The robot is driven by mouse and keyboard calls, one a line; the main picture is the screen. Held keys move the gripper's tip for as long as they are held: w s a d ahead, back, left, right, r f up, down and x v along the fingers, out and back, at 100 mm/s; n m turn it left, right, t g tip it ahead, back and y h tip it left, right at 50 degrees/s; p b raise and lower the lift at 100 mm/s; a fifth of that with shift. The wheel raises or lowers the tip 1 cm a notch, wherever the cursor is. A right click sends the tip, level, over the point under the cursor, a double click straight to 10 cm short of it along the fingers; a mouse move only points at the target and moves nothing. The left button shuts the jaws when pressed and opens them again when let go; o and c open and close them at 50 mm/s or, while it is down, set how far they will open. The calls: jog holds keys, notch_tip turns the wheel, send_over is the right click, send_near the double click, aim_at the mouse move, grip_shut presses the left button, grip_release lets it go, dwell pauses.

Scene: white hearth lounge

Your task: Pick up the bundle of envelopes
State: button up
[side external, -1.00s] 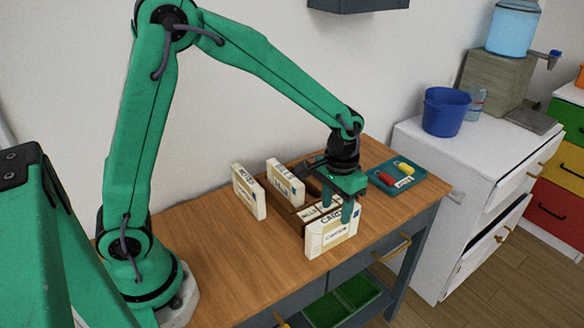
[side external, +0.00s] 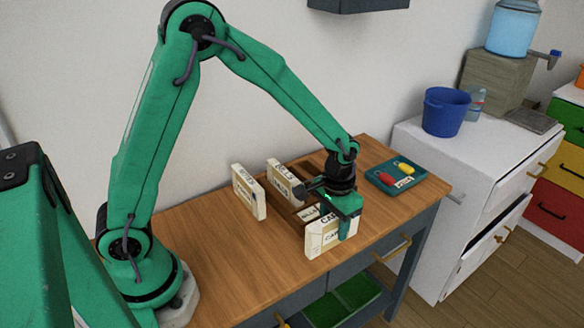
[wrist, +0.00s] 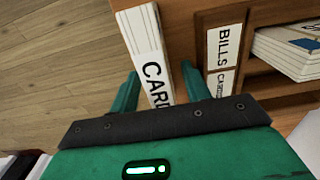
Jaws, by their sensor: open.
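A white bundle of envelopes marked CARDS (side external: 318,240) stands upright near the table's front edge. In the wrist view, this bundle (wrist: 143,38) lies between the two green fingers of my gripper (wrist: 160,90). The jaws are open, with one finger on each side of it. In the side view my gripper (side external: 337,222) is low over the bundle and hides its upper right part. Two more white bundles, one at the left (side external: 248,190) and one behind (side external: 283,180), stand upright farther back.
A brown wooden sorter (side external: 300,207) with labels BILLS (wrist: 223,46) and CARDS stands right beside the bundle, close to one finger. A teal tray (side external: 412,183) with red and yellow items sits at the table's back right. The table's left part is clear.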

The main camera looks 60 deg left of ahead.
grip_shut()
jog(key=shift+r, duration=0.2)
jog(key=shift+r, duration=0.55)
jog(key=r, duration=0.3)
jog(key=shift+s+d+r, duration=0.15)
jog(key=shift+s+d, duration=0.1)
jog(key=shift+d, duration=0.1)
jog(key=s+d+r, duration=0.6)
jog(key=s+d, duration=0.1)
jog(key=d, duration=0.1)
jog(key=shift+s+r, duration=0.15)
